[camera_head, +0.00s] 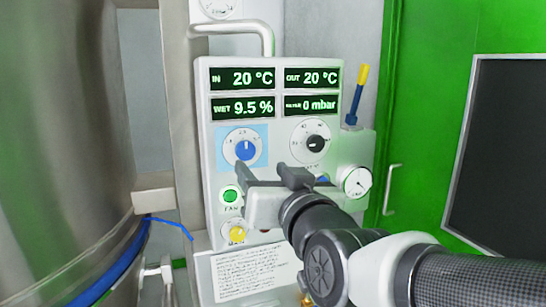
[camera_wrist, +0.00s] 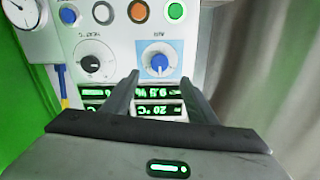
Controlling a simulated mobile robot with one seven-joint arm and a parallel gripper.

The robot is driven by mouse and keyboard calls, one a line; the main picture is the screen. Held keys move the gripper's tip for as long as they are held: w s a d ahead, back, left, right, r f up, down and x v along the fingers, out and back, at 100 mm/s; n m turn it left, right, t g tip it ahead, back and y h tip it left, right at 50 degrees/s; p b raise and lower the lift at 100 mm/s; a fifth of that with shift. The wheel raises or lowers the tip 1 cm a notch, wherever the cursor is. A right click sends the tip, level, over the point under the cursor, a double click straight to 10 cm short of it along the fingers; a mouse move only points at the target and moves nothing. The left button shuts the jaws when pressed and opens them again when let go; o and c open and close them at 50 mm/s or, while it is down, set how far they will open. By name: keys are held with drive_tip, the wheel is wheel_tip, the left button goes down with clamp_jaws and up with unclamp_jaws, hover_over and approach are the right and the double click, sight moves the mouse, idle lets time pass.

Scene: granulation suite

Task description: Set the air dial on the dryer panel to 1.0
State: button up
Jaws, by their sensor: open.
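The air dial (camera_head: 246,150) is a blue knob with a white mark, on a light-blue square at the left of the white dryer panel (camera_head: 264,165). The mark points roughly up in the camera_head view. The scale figures are too small to read surely. In the upside-down wrist view the blue dial (camera_wrist: 159,63) sits ahead of my fingers. My gripper (camera_head: 268,174) is open and empty, in front of the panel just below and right of the dial. In the wrist view the gripper (camera_wrist: 158,79) has one fingertip to each side of the dial, apart from it.
A black heat dial (camera_head: 316,143) is right of the air dial. Displays (camera_head: 242,78) sit above, with a green button (camera_head: 230,194) and a yellow one (camera_head: 235,232) below. A round gauge (camera_head: 357,182) is at right. A steel vessel (camera_head: 65,130) stands left, a green door (camera_head: 430,110) right.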

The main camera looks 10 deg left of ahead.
sight(246, 153)
drive_tip(key=x, duration=1.1)
drive_tip(key=shift+w+a, duration=0.15)
drive_tip(key=shift+w, duration=0.2)
drive_tip(key=shift+c, duration=0.3)
drive_tip(key=c, duration=1)
